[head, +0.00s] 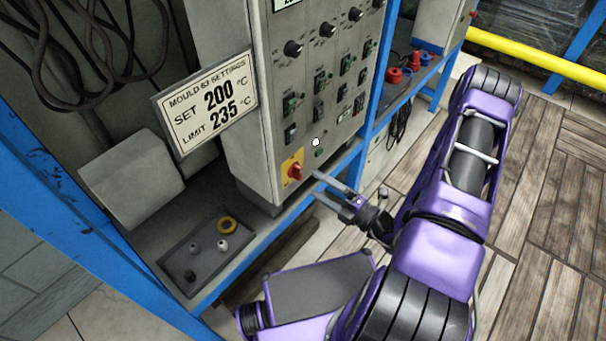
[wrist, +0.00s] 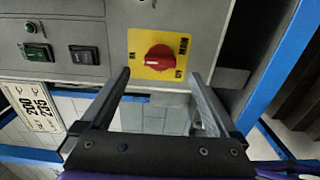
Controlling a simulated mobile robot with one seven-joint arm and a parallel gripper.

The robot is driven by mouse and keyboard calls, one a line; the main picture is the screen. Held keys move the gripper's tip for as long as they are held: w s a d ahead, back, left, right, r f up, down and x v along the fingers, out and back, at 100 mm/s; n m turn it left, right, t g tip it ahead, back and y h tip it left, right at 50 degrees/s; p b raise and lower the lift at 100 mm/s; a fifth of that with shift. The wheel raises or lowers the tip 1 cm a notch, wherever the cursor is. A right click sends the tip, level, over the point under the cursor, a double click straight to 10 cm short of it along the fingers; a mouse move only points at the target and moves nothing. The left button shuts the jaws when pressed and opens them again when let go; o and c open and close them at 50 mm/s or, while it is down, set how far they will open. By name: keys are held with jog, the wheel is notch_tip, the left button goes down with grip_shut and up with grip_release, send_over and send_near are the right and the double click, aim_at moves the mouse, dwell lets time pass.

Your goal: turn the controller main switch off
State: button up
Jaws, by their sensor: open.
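The controller (head: 300,90) is a grey panel box on a blue-framed shelf. Its main switch (head: 294,171) is a red rotary knob on a yellow plate at the panel's lower left corner. In the wrist view the red knob (wrist: 159,58) shows beyond the fingertips, centred between them, with its pale mark pointing left. My gripper (head: 318,184) is just right of and below the switch in the head view. Its two fingers (wrist: 160,75) are spread with nothing between them, and appear apart from the knob.
Above the switch are several knobs and rocker switches (head: 291,133). A settings sign (head: 205,101) sticks out at the panel's left. A dark tray (head: 208,252) with small parts lies on the shelf. Blue posts (head: 375,75) frame the panel. The wooden floor (head: 540,190) at right is clear.

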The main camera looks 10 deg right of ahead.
aim_at(301, 174)
jog(key=x, duration=0.6)
jog(key=c, duration=1.4)
